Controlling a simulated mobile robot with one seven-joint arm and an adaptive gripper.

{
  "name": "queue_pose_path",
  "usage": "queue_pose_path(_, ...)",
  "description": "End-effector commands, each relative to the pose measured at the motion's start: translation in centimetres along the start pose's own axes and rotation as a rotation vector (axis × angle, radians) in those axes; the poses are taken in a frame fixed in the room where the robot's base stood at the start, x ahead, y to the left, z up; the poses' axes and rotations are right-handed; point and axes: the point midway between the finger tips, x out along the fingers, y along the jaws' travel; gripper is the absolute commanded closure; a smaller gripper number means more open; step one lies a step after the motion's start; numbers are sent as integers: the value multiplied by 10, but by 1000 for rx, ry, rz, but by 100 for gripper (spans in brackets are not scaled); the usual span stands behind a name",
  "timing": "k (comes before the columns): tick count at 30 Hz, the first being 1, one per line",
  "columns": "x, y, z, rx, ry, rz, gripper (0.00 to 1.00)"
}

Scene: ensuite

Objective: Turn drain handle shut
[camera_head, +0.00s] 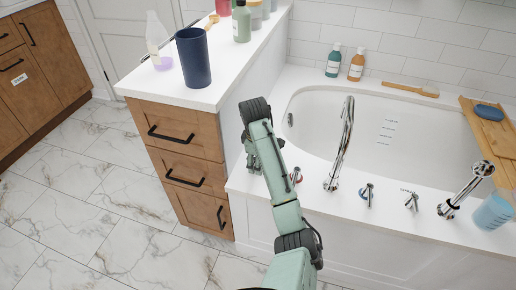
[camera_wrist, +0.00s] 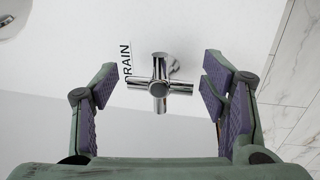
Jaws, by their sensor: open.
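The drain handle (camera_wrist: 160,88) is a chrome cross-shaped knob in the middle of the wrist view, beside the printed word DRAIN on a white surface. My gripper (camera_wrist: 158,94) is open, with purple-padded fingers on either side of the handle and a visible gap to it on both sides. In the head view my gripper (camera_head: 253,162) points down at the left end of the white tub deck. I cannot make out the drain handle there; my arm and gripper cover that area.
The bathtub (camera_head: 385,107) has a tall chrome spout (camera_head: 343,140) and several small handles along its front deck. A wooden cabinet (camera_head: 187,160) with a white top and a dark blue cup (camera_head: 194,57) stands close on the left. The marble floor (camera_head: 95,210) is clear.

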Motion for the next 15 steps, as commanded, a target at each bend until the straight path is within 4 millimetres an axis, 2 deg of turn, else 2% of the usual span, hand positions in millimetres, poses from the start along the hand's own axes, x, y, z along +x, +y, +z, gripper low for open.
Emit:
queue_pose_path(4,-35,3,2,-1,-4,10,33)
queue_pose_path(15,-88,2,0,-1,-2,6,33)
